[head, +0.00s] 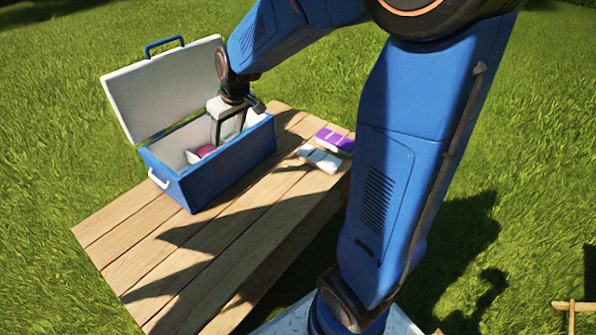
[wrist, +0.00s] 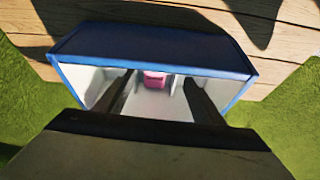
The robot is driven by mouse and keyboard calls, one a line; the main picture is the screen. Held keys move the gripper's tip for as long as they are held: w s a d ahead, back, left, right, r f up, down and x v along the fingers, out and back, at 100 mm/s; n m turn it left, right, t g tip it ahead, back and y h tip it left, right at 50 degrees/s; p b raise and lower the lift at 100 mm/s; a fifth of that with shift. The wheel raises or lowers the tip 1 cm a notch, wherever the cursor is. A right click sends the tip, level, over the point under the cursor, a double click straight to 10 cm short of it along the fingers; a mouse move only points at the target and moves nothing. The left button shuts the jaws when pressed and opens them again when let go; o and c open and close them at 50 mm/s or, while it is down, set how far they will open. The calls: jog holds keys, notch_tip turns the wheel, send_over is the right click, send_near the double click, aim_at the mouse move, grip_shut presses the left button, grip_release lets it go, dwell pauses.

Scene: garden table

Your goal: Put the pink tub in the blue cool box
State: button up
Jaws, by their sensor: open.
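The blue cool box (head: 222,168) stands on the wooden table with its white lid (head: 165,85) raised. The pink tub (head: 207,151) is inside the box, partly hidden by the front wall and my gripper. In the wrist view the pink tub (wrist: 155,79) lies inside the white interior, beyond my fingers. My gripper (head: 229,137) points down into the box opening. Its two fingers (wrist: 160,88) are spread, with nothing between them that I can see. The tub appears apart from the fingers.
A white-and-grey pack (head: 320,159) and a purple pack (head: 336,139) lie on the table (head: 150,245) right of the box. The near left tabletop is clear. The raised lid stands behind my gripper. Grass surrounds the table.

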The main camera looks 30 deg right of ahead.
jog(key=s+d+r+m, duration=0.1)
jog(key=s+d+r, duration=0.1)
jog(key=s, duration=1.4)
jog(key=s+d+r+m+h, duration=0.1)
jog(key=s+d+r+m, duration=0.1)
jog(key=s, duration=1.4)
jog(key=shift+d+r, duration=0.3)
jog(key=shift+r, duration=0.55)
jog(key=shift+s, duration=0.1)
